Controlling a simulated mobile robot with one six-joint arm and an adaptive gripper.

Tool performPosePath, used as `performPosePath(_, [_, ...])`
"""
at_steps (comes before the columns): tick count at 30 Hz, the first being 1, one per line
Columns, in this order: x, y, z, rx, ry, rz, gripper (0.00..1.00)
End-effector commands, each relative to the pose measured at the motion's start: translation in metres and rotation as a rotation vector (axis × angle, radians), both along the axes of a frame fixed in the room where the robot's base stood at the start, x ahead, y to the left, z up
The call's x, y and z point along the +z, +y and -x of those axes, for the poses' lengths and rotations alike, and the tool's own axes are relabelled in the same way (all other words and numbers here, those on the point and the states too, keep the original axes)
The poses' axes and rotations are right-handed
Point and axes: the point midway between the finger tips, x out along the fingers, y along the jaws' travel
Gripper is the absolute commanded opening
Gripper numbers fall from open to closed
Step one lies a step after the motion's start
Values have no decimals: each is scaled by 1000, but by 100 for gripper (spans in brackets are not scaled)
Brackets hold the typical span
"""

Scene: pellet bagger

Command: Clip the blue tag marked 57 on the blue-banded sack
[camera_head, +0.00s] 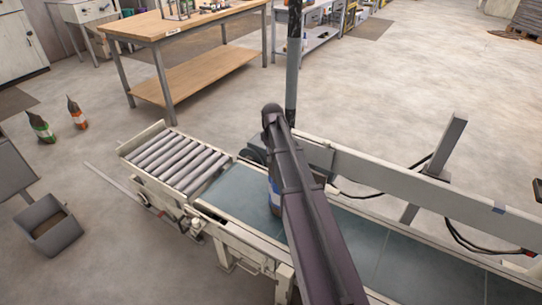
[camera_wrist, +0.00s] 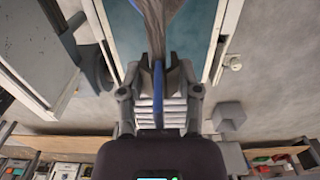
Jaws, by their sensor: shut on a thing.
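The blue-banded sack (camera_head: 274,195) stands on the belt conveyor, mostly hidden behind my arm; a strip of its blue and white side shows. In the wrist view its grey-brown gathered top (camera_wrist: 160,14) reaches down to my fingertips. My gripper (camera_wrist: 160,68) is shut on the blue tag (camera_wrist: 158,78), which shows nearly edge-on as a narrow blue strip between the fingers. The tag overlaps the sack's top in the picture; I cannot tell whether it grips it. The number 57 cannot be read. My fingers are hidden in the head view.
The conveyor belt (camera_head: 240,205) runs on to a roller section (camera_head: 177,160) at the left. A guard rail (camera_head: 400,187) and a post (camera_head: 292,75) stand behind it. Two more sacks, green-banded (camera_head: 42,128) and orange-banded (camera_head: 77,116), stand on the floor. A wooden workbench (camera_head: 190,75) is behind.

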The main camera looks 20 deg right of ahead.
Motion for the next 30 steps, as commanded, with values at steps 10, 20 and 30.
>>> performPosePath(10, [-1,0,1,0,1,0,84])
performPosePath(20, [0,0,0,0,0,0,84])
performPosePath(30, [0,0,0,0,0,0,84])
